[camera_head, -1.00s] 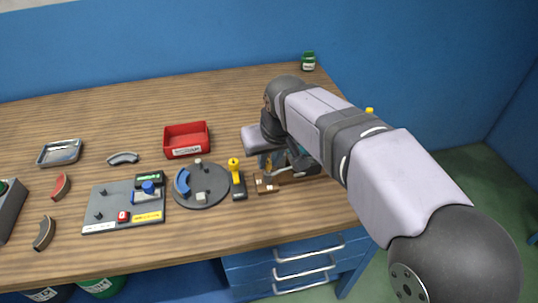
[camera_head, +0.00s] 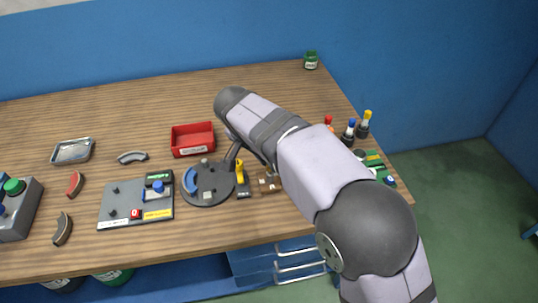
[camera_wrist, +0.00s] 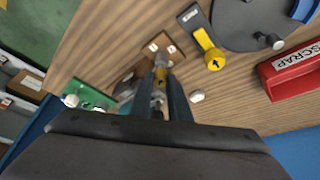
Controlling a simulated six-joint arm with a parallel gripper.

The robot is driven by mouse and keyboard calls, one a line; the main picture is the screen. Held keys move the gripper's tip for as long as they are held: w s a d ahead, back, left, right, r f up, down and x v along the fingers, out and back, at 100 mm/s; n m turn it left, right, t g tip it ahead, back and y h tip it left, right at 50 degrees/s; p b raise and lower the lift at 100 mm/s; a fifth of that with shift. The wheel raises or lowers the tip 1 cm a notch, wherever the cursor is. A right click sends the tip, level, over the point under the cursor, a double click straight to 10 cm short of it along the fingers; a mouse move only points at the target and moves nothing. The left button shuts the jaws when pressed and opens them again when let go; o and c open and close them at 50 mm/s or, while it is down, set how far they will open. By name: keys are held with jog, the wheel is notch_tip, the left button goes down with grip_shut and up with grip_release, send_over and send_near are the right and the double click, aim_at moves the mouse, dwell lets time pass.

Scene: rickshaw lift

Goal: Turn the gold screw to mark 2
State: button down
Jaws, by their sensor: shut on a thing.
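The gold screw (camera_wrist: 161,73) shows in the wrist view, upright between my fingertips, above a brown wooden block (camera_wrist: 140,68). My gripper (camera_wrist: 161,92) is shut on it. The block has small white labels on its far edge; I cannot read which marks they are or where the screw points. In the head view the block (camera_head: 265,187) shows only in part, at the edge of my arm.
A red scrap bin (camera_head: 193,140) lies behind the plate.

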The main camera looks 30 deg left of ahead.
jog(key=m+h+p, duration=0.1)
jog(key=m+p, duration=0.3)
jog(key=m, duration=0.1)
jog(key=shift+w+a+r+g+h, duration=0.1)
jog(key=shift+a+g+h, duration=0.1)
jog(key=shift+g+h, duration=0.15)
dwell(0.3)
jog(key=c, duration=1.7)
grip_release()
jog(key=shift+o, duration=0.2)
jog(key=v, duration=0.7)
